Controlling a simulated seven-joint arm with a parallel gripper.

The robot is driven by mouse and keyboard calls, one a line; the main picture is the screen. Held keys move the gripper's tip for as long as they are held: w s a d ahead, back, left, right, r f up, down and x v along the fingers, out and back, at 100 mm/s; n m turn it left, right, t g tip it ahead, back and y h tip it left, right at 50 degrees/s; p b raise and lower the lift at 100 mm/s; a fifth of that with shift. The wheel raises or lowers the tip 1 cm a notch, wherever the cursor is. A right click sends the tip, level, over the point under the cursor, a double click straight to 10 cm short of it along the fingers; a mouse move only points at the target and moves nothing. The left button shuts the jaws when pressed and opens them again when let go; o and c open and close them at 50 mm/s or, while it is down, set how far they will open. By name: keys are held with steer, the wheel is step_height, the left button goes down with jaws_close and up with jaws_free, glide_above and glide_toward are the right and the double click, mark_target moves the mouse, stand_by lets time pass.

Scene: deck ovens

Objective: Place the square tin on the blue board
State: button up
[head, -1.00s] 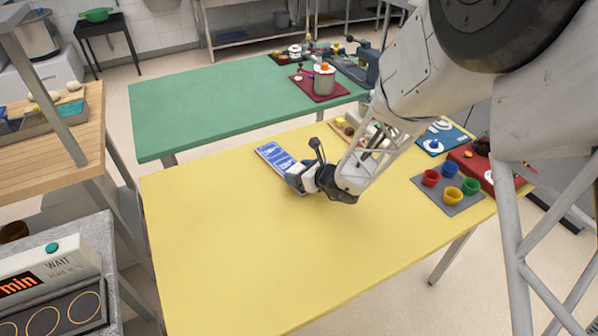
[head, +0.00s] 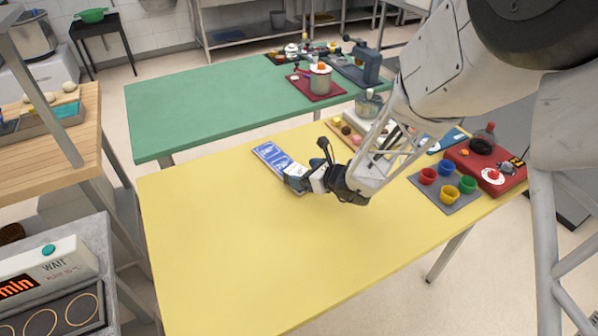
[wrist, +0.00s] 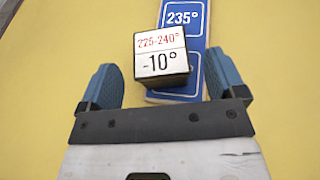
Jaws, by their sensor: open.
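A small boxy block with dark edges (wrist: 160,60), which I take for the square tin, has white faces marked "225-240°" and "-10°". It appears over the near part of a long blue board (wrist: 183,18) with white markings such as "235°"; whether it rests fully on it I cannot tell. My gripper (wrist: 165,88) is open, with one blue finger on each side of the block and a small gap at both sides. In the head view my gripper (head: 295,178) is low at the near end of the blue board (head: 268,153); the block is not clear there.
The yellow table (head: 230,250) is clear at front and left. Another blue mat (head: 452,136) lies behind my arm. A green table (head: 210,105) stands beyond.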

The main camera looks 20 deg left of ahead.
steer(key=v, duration=0.8)
stand_by(0.8)
steer(key=s+d+r+n+g+h, duration=0.2)
steer(key=s+d+r+n+g, duration=0.2)
steer(key=s+d+r+n, duration=0.65)
steer(key=s+d+r+n+h, duration=0.5)
steer(key=s+d+n, duration=0.1)
steer(key=s+d, duration=0.2)
steer(key=s+d+r+n+t+h, duration=0.1)
steer(key=s+d+r+n+h, duration=0.4)
steer(key=s+d, duration=0.3)
steer(key=d, duration=0.3)
steer(key=shift+d+r+n+h, duration=0.3)
steer(key=shift+r+n, duration=0.05)
steer(key=shift+s, duration=0.1)
